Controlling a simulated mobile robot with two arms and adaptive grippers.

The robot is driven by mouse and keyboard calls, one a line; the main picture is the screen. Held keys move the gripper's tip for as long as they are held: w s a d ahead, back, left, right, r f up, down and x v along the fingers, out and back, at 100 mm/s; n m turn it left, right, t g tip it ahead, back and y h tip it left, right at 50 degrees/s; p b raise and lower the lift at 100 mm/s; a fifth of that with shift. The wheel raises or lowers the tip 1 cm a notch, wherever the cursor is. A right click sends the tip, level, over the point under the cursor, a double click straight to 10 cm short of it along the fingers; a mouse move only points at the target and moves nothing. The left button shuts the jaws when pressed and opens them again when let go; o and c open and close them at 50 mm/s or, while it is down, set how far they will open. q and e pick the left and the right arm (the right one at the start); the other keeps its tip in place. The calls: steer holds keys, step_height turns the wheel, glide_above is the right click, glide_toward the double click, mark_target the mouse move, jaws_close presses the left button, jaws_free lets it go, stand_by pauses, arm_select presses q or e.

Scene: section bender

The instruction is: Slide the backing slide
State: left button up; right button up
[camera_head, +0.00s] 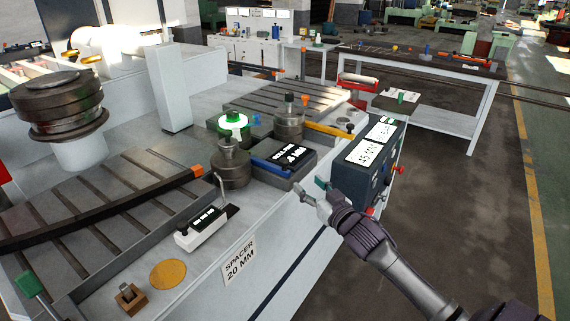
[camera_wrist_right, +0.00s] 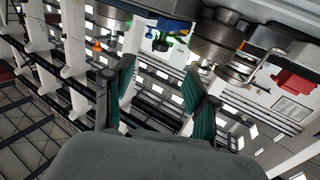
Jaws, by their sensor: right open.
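A grey block with a blue-edged black top and white marks (camera_head: 283,155) sits on the machine bed beside a round steel roller. I take it for the backing slide, but I cannot read its marks. My right gripper (camera_head: 311,187) is open and empty, in front of this block near the machine's front edge and apart from it. In the right wrist view its two green-padded fingers (camera_wrist_right: 160,75) are spread with nothing between them. A blue part (camera_wrist_right: 172,26) shows beyond the fingers there. My left gripper is not in view.
A control box (camera_head: 367,160) with displays and a red button stands right of the gripper. Steel rollers (camera_head: 231,165) stand left of the block. A long dark bar (camera_head: 110,205) lies across the slotted bed. The floor at right is clear.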

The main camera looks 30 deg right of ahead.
steer(key=b, duration=0.2)
glide_toward(287, 165)
steer(key=w, duration=0.2)
steer(key=w+b, duration=0.1)
steer(key=w, duration=0.2)
steer(key=w+b, duration=0.1)
steer(key=w, duration=0.1)
steer(key=w+b, duration=0.1)
steer(key=w, duration=0.2)
steer(key=shift+w+d+b, duration=0.3)
steer(key=shift+b, duration=0.05)
steer(key=shift+w, duration=0.5)
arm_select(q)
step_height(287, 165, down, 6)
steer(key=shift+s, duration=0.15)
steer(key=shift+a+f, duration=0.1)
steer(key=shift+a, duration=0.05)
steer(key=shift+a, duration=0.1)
arm_select(e)
jaws_close()
